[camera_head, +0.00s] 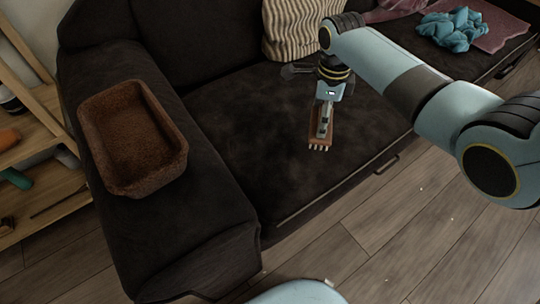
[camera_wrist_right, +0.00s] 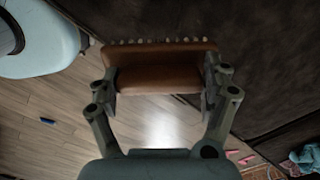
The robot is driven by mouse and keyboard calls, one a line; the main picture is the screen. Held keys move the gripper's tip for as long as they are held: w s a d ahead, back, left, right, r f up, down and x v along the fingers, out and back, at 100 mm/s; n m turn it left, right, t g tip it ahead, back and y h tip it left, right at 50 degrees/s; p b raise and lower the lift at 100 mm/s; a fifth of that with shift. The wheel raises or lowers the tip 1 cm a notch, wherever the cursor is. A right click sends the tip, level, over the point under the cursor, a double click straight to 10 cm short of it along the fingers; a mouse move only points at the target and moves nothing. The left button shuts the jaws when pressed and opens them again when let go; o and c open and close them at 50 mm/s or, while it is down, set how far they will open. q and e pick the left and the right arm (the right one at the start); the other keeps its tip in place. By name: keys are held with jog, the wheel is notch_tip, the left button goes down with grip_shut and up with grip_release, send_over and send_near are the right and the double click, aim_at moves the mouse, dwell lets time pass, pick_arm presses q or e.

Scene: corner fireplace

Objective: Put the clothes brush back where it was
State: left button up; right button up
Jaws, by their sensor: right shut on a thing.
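The clothes brush (camera_head: 320,136) has a brown wooden body with a row of pale bristles. It is in the jaws of my right gripper (camera_head: 325,122), over the front part of the dark sofa seat. In the right wrist view the brush (camera_wrist_right: 158,78) lies crosswise between the two fingers of my right gripper (camera_wrist_right: 158,88), with its bristles on the far side. I cannot tell whether the brush touches the seat. My left gripper is not in view.
The dark sofa (camera_head: 225,100) fills the middle. A brown open basket (camera_head: 165,182) sits on its left arm. A striped cushion (camera_head: 290,30) and a teal cloth (camera_head: 452,30) lie further back. Wooden shelves (camera_head: 45,190) stand at the left. The wooden floor (camera_head: 400,235) is largely clear.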

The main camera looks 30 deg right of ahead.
jog(key=a+f+b, duration=0.1)
jog(key=a+f, duration=0.1)
jog(key=a, duration=0.2)
jog(key=a+f+b, duration=0.1)
jog(key=a+f, duration=0.2)
jog(key=a+f+b, duration=0.2)
jog(key=a, duration=0.2)
jog(key=shift+w+a+f, duration=0.2)
jog(key=shift+w+a, duration=0.15)
jog(key=shift+w, duration=0.05)
notch_tip(320, 180, down, 4)
jog(key=shift+r+b, duration=0.15)
jog(key=shift+b, duration=0.8)
jog(key=shift+r, duration=0.1)
jog(key=o, duration=0.7)
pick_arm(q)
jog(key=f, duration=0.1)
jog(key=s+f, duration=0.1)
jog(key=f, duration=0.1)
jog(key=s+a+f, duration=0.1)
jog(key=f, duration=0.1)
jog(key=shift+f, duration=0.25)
pick_arm(e)
jog(key=o, duration=0.3)
